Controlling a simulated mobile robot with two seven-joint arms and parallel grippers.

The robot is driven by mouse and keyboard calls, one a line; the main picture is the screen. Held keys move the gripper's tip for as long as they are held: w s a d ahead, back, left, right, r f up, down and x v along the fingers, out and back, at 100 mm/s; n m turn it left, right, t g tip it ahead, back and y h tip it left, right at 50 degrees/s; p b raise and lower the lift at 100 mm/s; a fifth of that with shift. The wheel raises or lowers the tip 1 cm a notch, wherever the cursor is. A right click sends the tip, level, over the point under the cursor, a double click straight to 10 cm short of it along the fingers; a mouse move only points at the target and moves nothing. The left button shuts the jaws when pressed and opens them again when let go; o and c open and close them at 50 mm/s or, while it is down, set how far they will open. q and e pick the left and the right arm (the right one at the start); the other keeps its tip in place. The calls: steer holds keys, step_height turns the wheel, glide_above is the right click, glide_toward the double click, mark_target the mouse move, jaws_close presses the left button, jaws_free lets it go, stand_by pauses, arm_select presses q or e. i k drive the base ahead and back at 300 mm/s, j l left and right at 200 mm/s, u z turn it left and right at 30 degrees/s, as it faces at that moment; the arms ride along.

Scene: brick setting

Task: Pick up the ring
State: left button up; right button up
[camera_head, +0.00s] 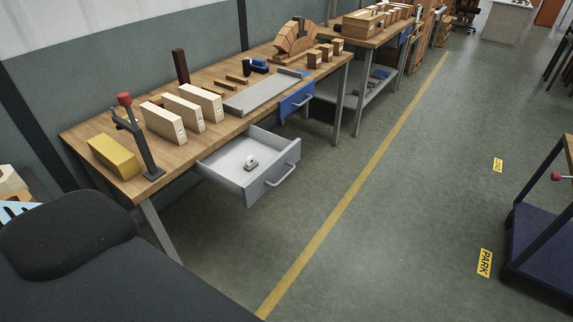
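A small pale, ring-like object (251,164) with a dark middle lies in the open grey drawer (236,168) under the near workbench. It is too small in the picture to make out its exact shape, but it is likely the ring. The drawer is pulled out and otherwise looks empty. Its front has a light bar handle (280,175). Neither of my grippers is in view.
The wooden workbench (182,153) carries a yellow block (114,157), a red-knobbed clamp (137,135), several pale blocks (183,107) and a grey tray (262,93). A dark padded shape (66,234) fills the lower left. Floor right of the drawer is clear.

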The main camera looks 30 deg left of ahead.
mark_target(251, 164)
steer(key=u, duration=1.3)
steer(key=i+j+z, duration=0.2)
steer(key=j, duration=0.2)
steer(key=j+z, duration=0.25)
steer(key=j, duration=0.15)
steer(key=i+j+z, duration=0.2)
steer(key=j, duration=0.2)
steer(key=k, duration=0.1)
